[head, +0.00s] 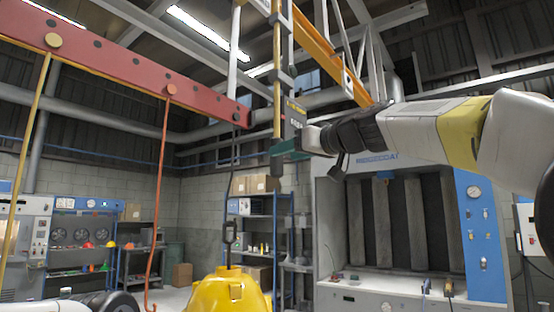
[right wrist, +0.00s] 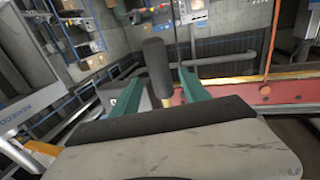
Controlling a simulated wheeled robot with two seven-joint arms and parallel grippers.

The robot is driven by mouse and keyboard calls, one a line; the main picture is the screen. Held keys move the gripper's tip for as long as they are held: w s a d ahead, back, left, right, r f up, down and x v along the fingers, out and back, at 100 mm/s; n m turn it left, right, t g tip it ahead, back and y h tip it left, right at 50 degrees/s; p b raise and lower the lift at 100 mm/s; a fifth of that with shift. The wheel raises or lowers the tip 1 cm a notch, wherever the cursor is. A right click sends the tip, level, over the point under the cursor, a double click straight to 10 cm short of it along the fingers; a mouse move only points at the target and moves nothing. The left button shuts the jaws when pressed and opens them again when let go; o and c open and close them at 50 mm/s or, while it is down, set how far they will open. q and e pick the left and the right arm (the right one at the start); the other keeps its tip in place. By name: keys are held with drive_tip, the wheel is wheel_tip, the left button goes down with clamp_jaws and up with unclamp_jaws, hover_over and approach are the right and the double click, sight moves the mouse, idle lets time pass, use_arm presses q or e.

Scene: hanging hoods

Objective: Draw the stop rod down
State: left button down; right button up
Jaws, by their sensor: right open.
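The stop rod hangs upright in the head view, a brass-coloured rod (head: 278,100) with a black grip (head: 277,165) at its lower end. The black grip (right wrist: 156,62) also shows in the right wrist view, between the two teal fingers. My right gripper (head: 287,152) reaches in from the right at the height of the rod's lower part. In the right wrist view this gripper (right wrist: 158,88) is open, with one finger on each side of the rod; I see no clear contact. My left gripper is not in view; part of my left arm shows at the lower left.
A red beam (head: 120,60) with yellow and orange cords runs in from the left. A yellow hood (head: 228,292) hangs below on a dark line. A yellow beam (head: 325,60) is overhead. A booth (head: 400,220) and blue shelves (head: 262,235) stand behind.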

drive_tip(key=x, duration=0.4)
drive_tip(key=shift+w+a, duration=0.25)
drive_tip(key=shift+w, duration=0.1)
drive_tip(key=shift+c, duration=0.2)
clamp_jaws()
drive_tip(key=shift+f, duration=0.1)
idle(0.9)
